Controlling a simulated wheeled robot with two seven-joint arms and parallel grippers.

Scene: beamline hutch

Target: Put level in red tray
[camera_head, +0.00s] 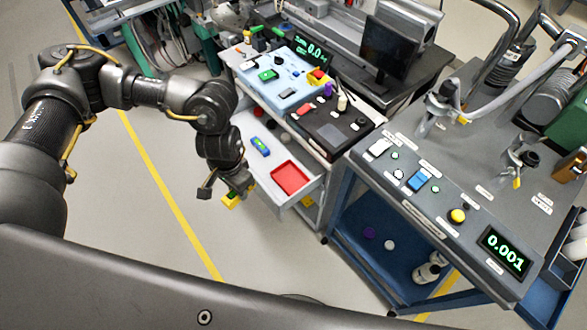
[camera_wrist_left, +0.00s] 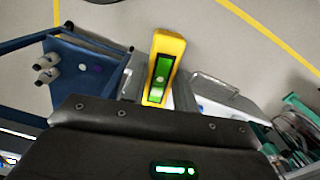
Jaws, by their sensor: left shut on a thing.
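The yellow level (camera_wrist_left: 168,50), with a green vial in its face, stands out from my left gripper in the left wrist view. In the head view it shows as a small yellow piece (camera_head: 231,201) at the tip of my left gripper (camera_head: 238,193), which is shut on it. The gripper hides part of the level. The red tray (camera_head: 290,177) lies in a pale open drawer (camera_head: 262,178), to the right of the gripper and a little higher in the picture. The tray looks empty. My right gripper is not in view.
A blue item with a green patch (camera_head: 260,146) lies in the drawer beside the red tray. A blue cart with a grey control top (camera_head: 440,185) stands at right. Open floor lies left.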

